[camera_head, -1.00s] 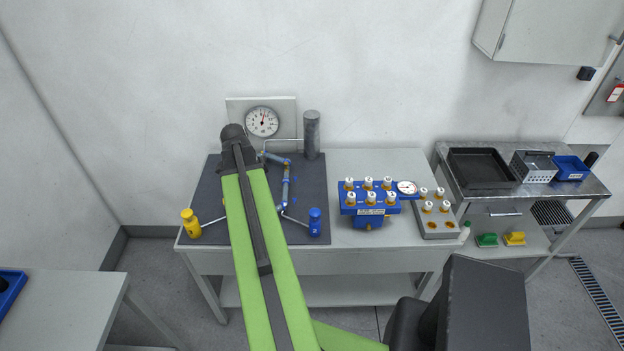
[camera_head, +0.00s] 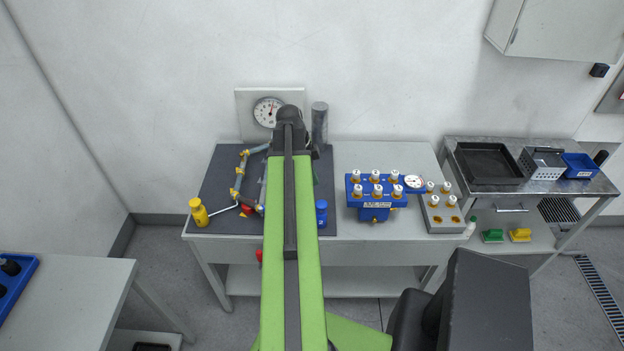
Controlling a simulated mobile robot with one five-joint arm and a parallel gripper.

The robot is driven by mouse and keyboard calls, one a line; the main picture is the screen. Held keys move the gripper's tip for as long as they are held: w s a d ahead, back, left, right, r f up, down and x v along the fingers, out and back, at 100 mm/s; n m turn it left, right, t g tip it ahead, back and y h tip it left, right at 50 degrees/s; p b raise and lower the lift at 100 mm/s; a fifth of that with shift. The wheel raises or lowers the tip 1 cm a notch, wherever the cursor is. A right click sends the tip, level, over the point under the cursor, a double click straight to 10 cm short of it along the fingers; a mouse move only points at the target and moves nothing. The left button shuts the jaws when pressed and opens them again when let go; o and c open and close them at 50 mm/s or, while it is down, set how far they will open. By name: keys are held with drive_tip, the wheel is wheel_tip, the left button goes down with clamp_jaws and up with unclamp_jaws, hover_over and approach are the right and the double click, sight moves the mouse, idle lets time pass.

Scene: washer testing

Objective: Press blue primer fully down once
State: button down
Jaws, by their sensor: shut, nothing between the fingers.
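The blue primer (camera_head: 322,216) stands upright at the right front of the dark mat (camera_head: 222,178) on the middle table, just right of my green arm. Part of its left side is close to or behind the arm's edge. The yellow primer (camera_head: 198,212) stands at the mat's left front with a thin rod running from it. My arm reaches over the mat, and its dark far end is near the gauge. My gripper's fingers are not visible; the arm hides whatever is beneath it.
A round gauge (camera_head: 268,112) and a grey cylinder (camera_head: 320,124) stand at the back. A blue manifold (camera_head: 376,196) with white-capped fittings and a grey fitting block (camera_head: 441,214) are to the right. A side table holds a black tray (camera_head: 488,164). Pipework lies left of my arm.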

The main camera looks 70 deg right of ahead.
sight(321, 203)
drive_tip(key=b+x, duration=0.2)
drive_tip(key=x, duration=0.1)
drive_tip(key=b+x, duration=0.3)
drive_tip(key=w+b+x, duration=0.1)
drive_tip(key=b+x, duration=0.1)
drive_tip(key=x, duration=0.1)
drive_tip(key=shift+a+f+b, duration=0.15)
drive_tip(key=shift+f+b, duration=0.2)
drive_tip(key=shift+b, duration=0.05)
drive_tip(key=shift+f, duration=0.25)
